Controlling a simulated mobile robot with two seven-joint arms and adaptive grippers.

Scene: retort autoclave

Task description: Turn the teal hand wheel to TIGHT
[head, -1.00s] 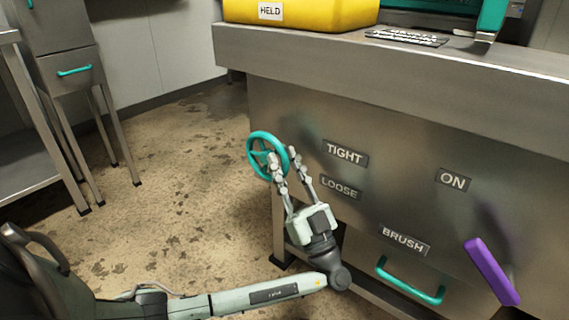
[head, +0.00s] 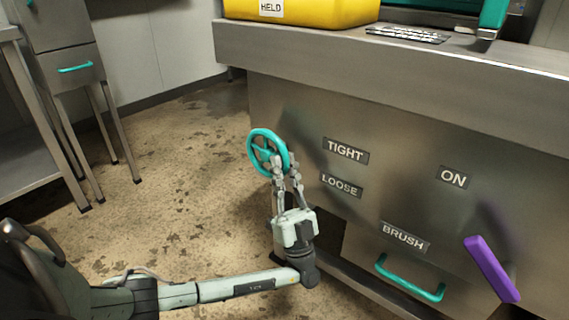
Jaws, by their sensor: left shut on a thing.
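The teal hand wheel (head: 257,136) stands out from the left part of the steel cabinet's front, seen at an angle. My left gripper (head: 285,172) is at the wheel's lower right rim and shut on it, coming from below. Its fingers hide a part of the rim. The TIGHT label (head: 345,151) is on the panel to the right of the wheel, with the LOOSE label (head: 341,185) below it. My right gripper is not in view.
A purple lever (head: 491,268) and an ON label (head: 453,177) are on the panel's right. A drawer with a teal handle (head: 410,279) and a BRUSH label (head: 405,237) sits low. A yellow bin (head: 310,12) stands on the counter. The floor at left is open.

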